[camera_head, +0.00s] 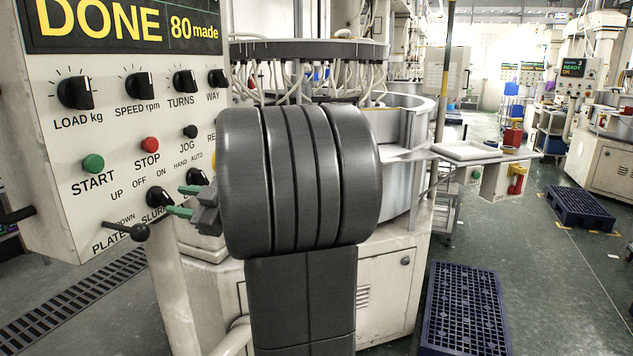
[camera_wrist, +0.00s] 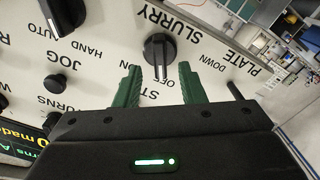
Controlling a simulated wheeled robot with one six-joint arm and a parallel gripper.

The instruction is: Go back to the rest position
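My gripper (camera_head: 186,200) is at the front of the control panel (camera_head: 110,125), its green fingers pointing at the lower right part of the panel. In the wrist view my gripper (camera_wrist: 158,84) is open, with a gap between its two green fingers. The black SLURRY knob (camera_wrist: 160,48) stands just ahead of the gap, and I cannot tell whether the fingers touch it. The same SLURRY knob (camera_head: 157,198) shows in the head view just left of the fingertips. My arm's large grey links hide part of the panel's right edge and the machine behind.
A black-balled lever (camera_head: 138,232) sticks out below the SLURRY knob. The display (camera_head: 125,22) reads DONE, 80 made. The lapping machine (camera_head: 400,275) stands behind my arm. A blue pallet (camera_head: 465,312) lies on the floor at right, with a side tray (camera_head: 465,151) above. Open floor lies further right.

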